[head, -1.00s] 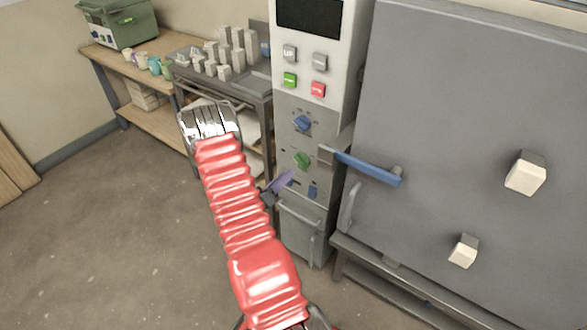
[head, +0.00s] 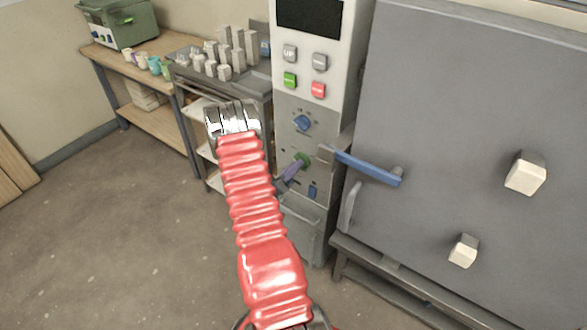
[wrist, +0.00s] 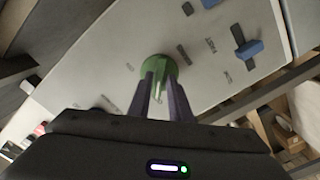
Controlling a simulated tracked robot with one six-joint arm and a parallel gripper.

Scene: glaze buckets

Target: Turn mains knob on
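The green knob (head: 303,160) is on the grey control panel, below a blue knob (head: 302,122). It also shows in the wrist view (wrist: 158,66), top centre. My gripper (head: 297,165) has purple fingers, and their tips are at the green knob in the head view. In the wrist view my gripper (wrist: 162,77) has its two fingers apart, one on each side of the knob's middle. A green part with a pale mark shows between them. I cannot tell whether the fingertips touch the knob. They hide its lower part. No panel label is clearly readable as mains.
A blue switch (head: 312,192) sits low on the panel; it also shows in the wrist view (wrist: 248,48). Buttons (head: 290,80) are above. The large grey door (head: 450,120) with a blue handle (head: 368,168) stands close on the right. Open floor (head: 120,220) lies left.

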